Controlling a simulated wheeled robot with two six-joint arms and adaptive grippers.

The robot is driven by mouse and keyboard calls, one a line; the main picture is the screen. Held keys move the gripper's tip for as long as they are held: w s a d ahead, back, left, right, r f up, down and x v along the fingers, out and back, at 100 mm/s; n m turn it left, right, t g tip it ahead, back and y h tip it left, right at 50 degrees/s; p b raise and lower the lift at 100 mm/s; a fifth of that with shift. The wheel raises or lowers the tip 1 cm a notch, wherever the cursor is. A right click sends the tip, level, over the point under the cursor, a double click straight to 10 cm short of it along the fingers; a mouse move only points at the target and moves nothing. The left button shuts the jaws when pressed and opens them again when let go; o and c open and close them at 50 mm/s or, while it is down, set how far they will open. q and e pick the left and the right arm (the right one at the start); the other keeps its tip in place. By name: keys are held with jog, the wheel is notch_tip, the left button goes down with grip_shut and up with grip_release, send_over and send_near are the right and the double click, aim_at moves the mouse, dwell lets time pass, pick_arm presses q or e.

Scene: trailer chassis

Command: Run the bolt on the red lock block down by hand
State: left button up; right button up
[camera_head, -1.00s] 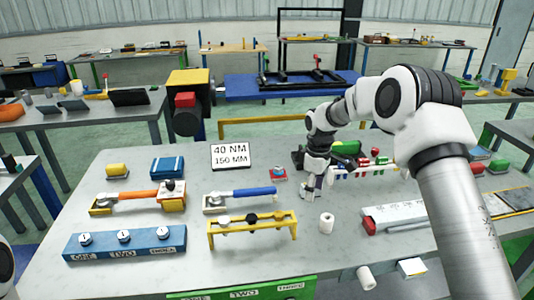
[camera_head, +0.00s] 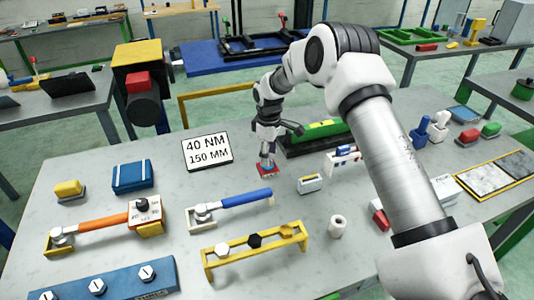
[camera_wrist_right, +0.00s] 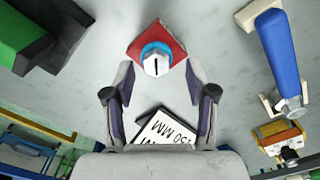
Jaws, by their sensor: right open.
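The red lock block (camera_head: 267,171) lies on the grey table, right of the white "40 NM 150 MM" sign (camera_head: 208,151). In the right wrist view the block (camera_wrist_right: 177,42) carries a bolt (camera_wrist_right: 156,65) with a white head, a black line across it and a blue ring around its base. My right gripper (camera_head: 267,152) is just above the block and partly hides the bolt in the head view. In the wrist view its two fingers (camera_wrist_right: 159,93) are apart, with nothing between them, and the bolt shows just beyond the tips. My left gripper is not in view.
A blue-handled wrench (camera_head: 240,200) and a yellow rack (camera_head: 254,249) lie in front of the block. A green part on a dark base (camera_head: 315,140) stands close on the right.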

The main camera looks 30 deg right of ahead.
jog(key=f, duration=0.1)
jog(key=w+f, duration=0.1)
jog(key=shift+f, duration=0.3)
jog(key=shift+s+r, duration=0.1)
jog(key=shift+r, duration=0.05)
jog(key=shift+s+r, duration=0.1)
jog(key=shift+s, duration=0.05)
jog(key=shift+c, duration=1.4)
jog(key=c, duration=0.6)
grip_shut()
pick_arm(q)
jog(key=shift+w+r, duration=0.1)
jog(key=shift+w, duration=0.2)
